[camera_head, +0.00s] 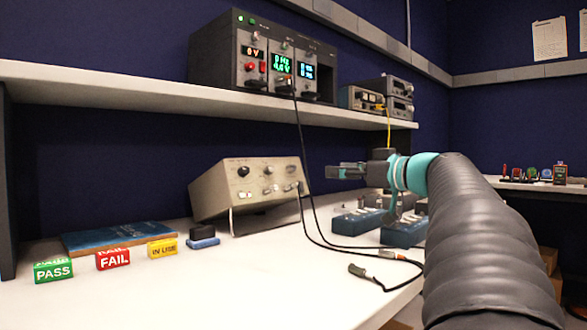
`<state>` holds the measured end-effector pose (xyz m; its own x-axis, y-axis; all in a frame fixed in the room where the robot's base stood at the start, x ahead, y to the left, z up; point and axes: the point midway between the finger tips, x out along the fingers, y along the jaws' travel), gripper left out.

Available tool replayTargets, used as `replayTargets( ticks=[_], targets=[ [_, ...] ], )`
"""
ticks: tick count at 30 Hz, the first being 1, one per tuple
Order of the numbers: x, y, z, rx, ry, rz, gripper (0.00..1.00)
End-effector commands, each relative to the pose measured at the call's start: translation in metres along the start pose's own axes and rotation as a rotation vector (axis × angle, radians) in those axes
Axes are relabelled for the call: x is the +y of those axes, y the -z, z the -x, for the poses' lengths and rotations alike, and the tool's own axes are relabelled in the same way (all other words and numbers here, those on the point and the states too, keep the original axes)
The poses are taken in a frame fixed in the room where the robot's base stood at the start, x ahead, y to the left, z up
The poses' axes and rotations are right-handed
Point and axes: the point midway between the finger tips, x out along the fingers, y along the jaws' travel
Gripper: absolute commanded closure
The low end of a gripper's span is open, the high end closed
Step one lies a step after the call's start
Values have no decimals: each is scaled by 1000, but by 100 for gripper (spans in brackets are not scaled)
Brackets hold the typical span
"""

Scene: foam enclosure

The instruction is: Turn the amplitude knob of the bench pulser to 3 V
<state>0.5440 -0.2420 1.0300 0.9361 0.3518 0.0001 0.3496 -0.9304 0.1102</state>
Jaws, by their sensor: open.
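The bench pulser looks to be the beige box (249,189) standing tilted on the white bench, left of centre. Its front panel carries a black knob (243,171) at upper left and several smaller controls at right. The panel lettering and the knob setting are too small to read. My gripper (332,171) is at the end of my arm, right of the beige box, its fingers pointing left toward it. It is open and empty, apart from the knob.
A rack with lit displays (275,60) stands on the shelf (100,88) above. A black cable (310,215) runs down to the bench. Blue boxes (357,222) sit below my gripper. PASS (53,270) and FAIL (113,259) blocks and a blue book (120,238) lie left.

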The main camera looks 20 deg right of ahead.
Motion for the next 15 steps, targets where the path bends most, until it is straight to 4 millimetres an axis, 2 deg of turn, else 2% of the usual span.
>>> replayTargets(
  ticks=[5,15],
  targets=[
    [0,1,-21,-1,2,-1,54],
    [-1,1,-85,0,5,-2,54]
  ],
)
